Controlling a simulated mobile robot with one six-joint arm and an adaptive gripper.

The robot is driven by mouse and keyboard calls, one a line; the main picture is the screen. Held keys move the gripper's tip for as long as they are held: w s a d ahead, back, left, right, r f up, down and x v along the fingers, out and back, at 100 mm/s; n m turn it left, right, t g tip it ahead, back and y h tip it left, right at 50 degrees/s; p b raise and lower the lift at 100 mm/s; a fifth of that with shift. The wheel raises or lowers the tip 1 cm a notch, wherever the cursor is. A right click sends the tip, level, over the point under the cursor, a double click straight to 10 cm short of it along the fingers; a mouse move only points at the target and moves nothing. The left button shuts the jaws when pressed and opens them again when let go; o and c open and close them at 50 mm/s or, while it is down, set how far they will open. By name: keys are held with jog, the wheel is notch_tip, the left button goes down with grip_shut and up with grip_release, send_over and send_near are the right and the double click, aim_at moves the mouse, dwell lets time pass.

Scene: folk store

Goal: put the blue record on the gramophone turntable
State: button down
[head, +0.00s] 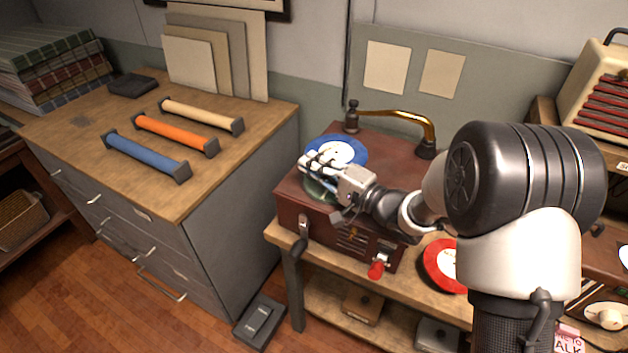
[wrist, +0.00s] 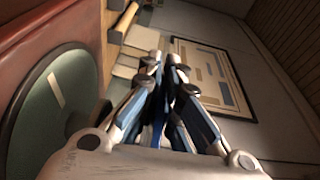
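The blue record (head: 353,145) with a white label is above the gramophone (head: 300,198), a dark red-brown box, in the head view. My gripper (head: 312,162) covers part of it and appears shut on it. In the wrist view my fingers (wrist: 164,68) are close together, with a strip of blue between them. The green turntable (head: 317,189) shows partly beneath my gripper in the head view. It fills the left of the wrist view (wrist: 48,125), bare there. The gap between record and turntable is hard to judge.
A brass arm (head: 405,115) curves over the gramophone's back. A red record (head: 436,268) lies on the bench (head: 410,290) at the front right. A grey cabinet (head: 235,165) at left carries blue, orange and cream bars. A radio-like case (head: 600,85) stands at far right.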

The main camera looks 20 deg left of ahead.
jog(key=shift+f+b, duration=0.7)
jog(key=shift+f, duration=1.3)
jog(key=shift+f, duration=0.2)
jog(key=c, duration=1.8)
grip_release()
jog(key=shift+r, duration=0.25)
jog(key=p+v, duration=0.2)
jog(key=v, duration=1)
jog(key=shift+p, duration=0.4)
jog(key=shift+d, duration=0.1)
